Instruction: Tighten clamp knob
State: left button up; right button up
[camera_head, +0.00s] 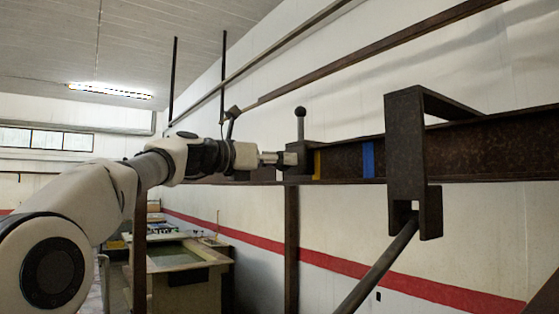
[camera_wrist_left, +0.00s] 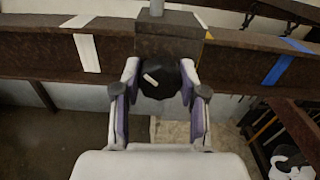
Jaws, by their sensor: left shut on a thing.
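The clamp is a dark block (camera_head: 301,158) seated on the brown rail (camera_head: 455,150), with an upright ball-topped lever (camera_head: 300,124). In the left wrist view the clamp block (camera_wrist_left: 168,38) carries a round black knob (camera_wrist_left: 172,83) on its near face, with a short white mark on it. My left gripper (camera_wrist_left: 160,82) has one finger on each side of the knob and is shut on it. In the head view the left gripper (camera_head: 282,158) reaches the clamp from the left, and the knob is hidden there. My right gripper is not in view.
The rail bears a yellow stripe (camera_head: 317,164) and a blue stripe (camera_head: 368,159); a white stripe (camera_wrist_left: 87,53) shows in the wrist view. A large dark bracket (camera_head: 405,150) hangs over the rail at right. A bench (camera_head: 180,268) stands below.

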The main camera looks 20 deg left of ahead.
pick_arm(q)
jog(key=m, duration=0.6)
jog(key=shift+d, duration=0.1)
jog(key=m, duration=0.6)
jog(key=shift+f, duration=0.15)
jog(key=m+b, duration=0.1)
jog(key=m, duration=0.5)
jog(key=shift+f+m, duration=0.1)
jog(key=shift+m, duration=0.3)
jog(key=m+b, duration=0.1)
jog(key=m, duration=0.5)
jog(key=shift+b, duration=0.3)
jog(key=shift+f+m, duration=0.1)
jog(key=shift+m, duration=0.2)
jog(key=o, duration=1.1)
jog(key=shift+o, duration=0.2)
jog(key=shift+s, duration=0.1)
